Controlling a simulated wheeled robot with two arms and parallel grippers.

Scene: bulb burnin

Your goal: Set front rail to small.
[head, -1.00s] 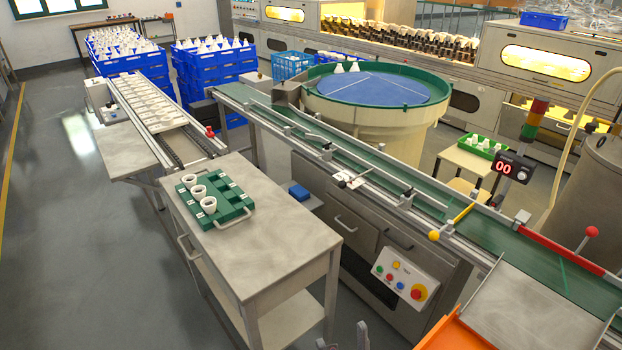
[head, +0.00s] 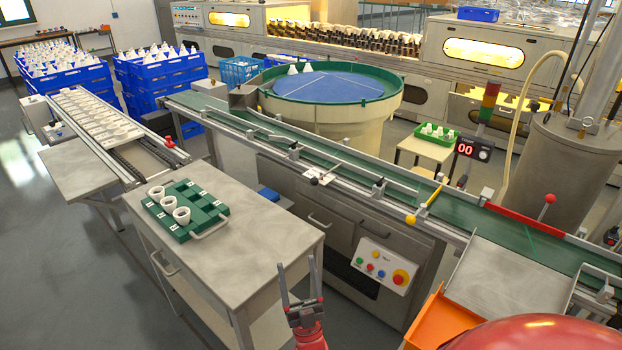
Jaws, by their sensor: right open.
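The front rail (head: 345,175) is a thin metal guide along the near side of the green conveyor belt (head: 455,209), held by small metal brackets. A white plate with a small dark handle (head: 319,178) sits at the conveyor's near edge beside it. Any size marking there is too small to read. My right gripper (head: 297,264) is open and empty at the bottom middle, pointing up in the picture, between the steel table and the button panel. It is well apart from the rail. My left gripper is out of view.
A steel table (head: 255,215) carries a green tray (head: 213,218) with three white cups. A panel with coloured buttons (head: 378,268) is on the conveyor's front. An orange chute (head: 432,318) stands at lower right. A yellow lever with a ball knob (head: 411,219) crosses the conveyor's near edge.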

